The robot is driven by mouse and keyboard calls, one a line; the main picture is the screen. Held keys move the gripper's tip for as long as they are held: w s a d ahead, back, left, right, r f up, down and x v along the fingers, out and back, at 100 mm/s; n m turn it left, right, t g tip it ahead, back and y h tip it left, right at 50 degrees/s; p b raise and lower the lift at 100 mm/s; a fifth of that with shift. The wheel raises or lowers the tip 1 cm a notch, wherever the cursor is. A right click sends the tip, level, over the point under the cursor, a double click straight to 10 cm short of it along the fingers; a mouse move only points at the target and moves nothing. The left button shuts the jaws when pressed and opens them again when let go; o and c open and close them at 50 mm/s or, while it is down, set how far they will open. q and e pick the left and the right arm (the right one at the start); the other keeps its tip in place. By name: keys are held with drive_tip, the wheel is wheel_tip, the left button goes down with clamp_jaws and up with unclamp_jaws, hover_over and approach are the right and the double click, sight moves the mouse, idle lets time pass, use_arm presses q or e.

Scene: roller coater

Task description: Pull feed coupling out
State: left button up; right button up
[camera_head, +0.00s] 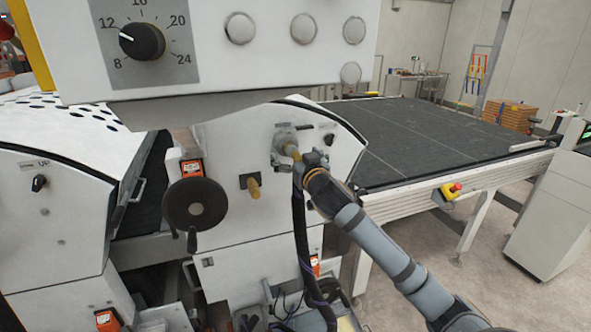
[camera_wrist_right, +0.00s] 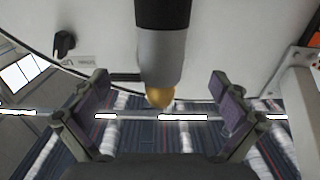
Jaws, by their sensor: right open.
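The feed coupling (camera_wrist_right: 161,55) shows in the right wrist view as a black and grey cylinder with a brass-coloured tip, coming down from the top edge. In the head view, a brass-coloured fitting on a grey mount (camera_head: 283,137) sits on the white machine end panel, and I take it to be the same coupling. My right gripper (camera_head: 311,160) is right beside it, partly hiding it. In the wrist view its two fingers are spread apart on either side of the coupling, with visible gaps. I cannot tell the depth between them. My left gripper is not in view.
A black hose (camera_head: 299,225) hangs down beside my right gripper. A black handwheel (camera_head: 194,204) and a second brass-coloured fitting (camera_head: 253,188) are on the panel to the left. A control box (camera_head: 230,50) overhangs above. A dark conveyor (camera_head: 420,137) stretches behind on the right.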

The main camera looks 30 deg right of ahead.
drive_tip(key=shift+c, duration=0.4)
idle(0.5)
clamp_jaws()
idle(0.4)
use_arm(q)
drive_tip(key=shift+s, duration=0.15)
